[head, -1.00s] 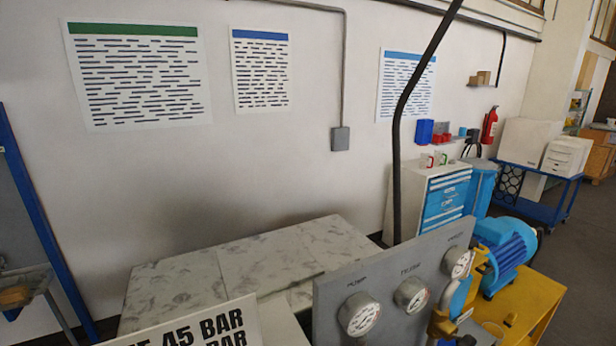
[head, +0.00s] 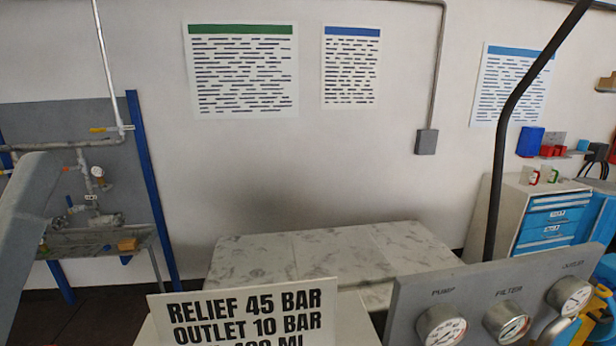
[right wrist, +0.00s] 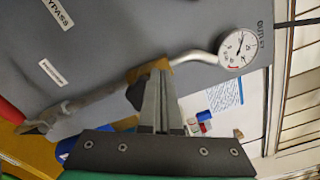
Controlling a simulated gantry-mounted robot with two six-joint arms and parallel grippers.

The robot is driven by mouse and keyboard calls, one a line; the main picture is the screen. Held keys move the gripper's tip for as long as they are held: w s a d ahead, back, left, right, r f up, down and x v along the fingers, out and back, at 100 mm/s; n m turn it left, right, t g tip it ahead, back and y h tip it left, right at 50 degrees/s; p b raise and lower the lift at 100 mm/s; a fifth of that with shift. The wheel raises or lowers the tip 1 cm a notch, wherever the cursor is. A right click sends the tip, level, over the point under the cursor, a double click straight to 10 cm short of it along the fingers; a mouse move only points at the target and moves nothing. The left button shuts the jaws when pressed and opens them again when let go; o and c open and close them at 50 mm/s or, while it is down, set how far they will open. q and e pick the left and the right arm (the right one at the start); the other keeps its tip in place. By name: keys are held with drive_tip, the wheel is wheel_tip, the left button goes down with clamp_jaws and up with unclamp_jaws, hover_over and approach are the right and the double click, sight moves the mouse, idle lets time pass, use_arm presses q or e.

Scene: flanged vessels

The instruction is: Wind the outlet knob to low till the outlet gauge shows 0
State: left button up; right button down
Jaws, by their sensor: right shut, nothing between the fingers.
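The outlet gauge (head: 569,296) is a round white dial at the right end of the grey panel (head: 470,285) in the head view. It also shows in the right wrist view (right wrist: 236,48), beside the word OUTLET; its reading is too small to tell. My right gripper (right wrist: 157,74) is shut and empty, its tips at a brass-coloured block (right wrist: 150,69) on the pipe below the gauge. Whether they touch it I cannot tell. A dark part (right wrist: 135,95) shows just left of the fingers. I cannot make out the outlet knob for certain. My left gripper is out of view.
The pump gauge (head: 441,326) and filter gauge (head: 507,321) sit left of the outlet gauge. A sign (head: 245,314) reads RELIEF 45 BAR, OUTLET 10 BAR. A marble-topped table (head: 320,253) stands behind. In the wrist view, a bent pipe (right wrist: 191,56) runs to the outlet gauge.

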drive_tip(key=shift+d+f+b, duration=0.1)
drive_tip(key=shift+f+b, duration=0.1)
drive_tip(key=shift+b, duration=0.1)
drive_tip(key=shift+f, duration=0.15)
idle(0.4)
drive_tip(key=shift+s+a+f+b, duration=0.1)
drive_tip(key=shift+a+f+b, duration=0.4)
drive_tip(key=shift+b, duration=0.6)
drive_tip(key=shift+a+f+b, duration=0.25)
drive_tip(key=shift+f+b, duration=0.35)
drive_tip(key=shift+b, duration=0.5)
drive_tip(key=shift+f, duration=0.1)
drive_tip(key=shift+a, duration=0.15)
drive_tip(key=s, duration=0.6)
